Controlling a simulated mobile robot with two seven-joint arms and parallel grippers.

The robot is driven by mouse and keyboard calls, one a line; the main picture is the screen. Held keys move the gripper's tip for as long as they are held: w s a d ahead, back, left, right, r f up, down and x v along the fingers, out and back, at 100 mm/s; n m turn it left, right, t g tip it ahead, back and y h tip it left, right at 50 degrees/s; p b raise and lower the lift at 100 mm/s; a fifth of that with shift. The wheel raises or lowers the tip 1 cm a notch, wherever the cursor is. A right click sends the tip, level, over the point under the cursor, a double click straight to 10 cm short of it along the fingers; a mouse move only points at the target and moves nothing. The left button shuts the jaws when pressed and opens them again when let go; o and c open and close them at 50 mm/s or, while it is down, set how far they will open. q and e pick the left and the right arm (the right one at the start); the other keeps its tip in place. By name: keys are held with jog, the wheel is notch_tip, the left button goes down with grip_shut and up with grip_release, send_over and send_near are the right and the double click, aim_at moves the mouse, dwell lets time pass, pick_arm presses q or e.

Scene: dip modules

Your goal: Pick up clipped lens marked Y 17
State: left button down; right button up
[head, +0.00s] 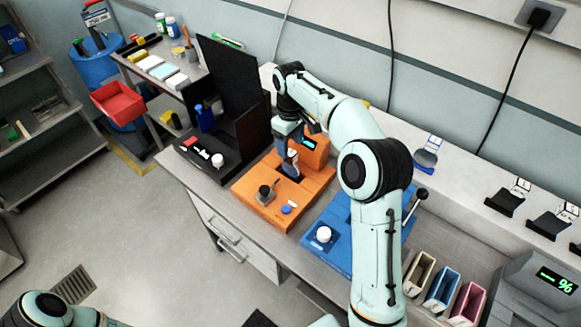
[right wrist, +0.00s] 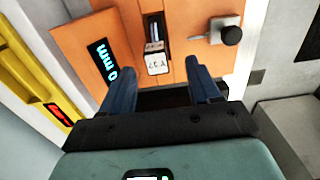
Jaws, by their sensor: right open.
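The clipped lens (right wrist: 155,62) has a white tag that reads Y 17, upside down in the right wrist view, with a dark clip above it. It sits in a slot of the orange module (right wrist: 80,35), which also stands on the bench in the head view (head: 248,190). My right gripper (right wrist: 161,75) is open over the module, its two blue fingers on either side of the tag and apart from it. In the head view the right gripper (head: 290,152) points down at the module and partly hides the lens. My left gripper is out of view.
A blue module (head: 328,250) with a white knob stands right of the orange one. A black module with a tall panel (head: 235,85) stands left. Other tagged clips (head: 505,198) rest on the ledge at right. Coloured bins (head: 442,290) are at front right.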

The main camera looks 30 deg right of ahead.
aim_at(291, 152)
jog(key=f, duration=0.7)
jog(key=shift+w+d+f, duration=0.2)
jog(key=shift+w, duration=0.1)
grip_shut()
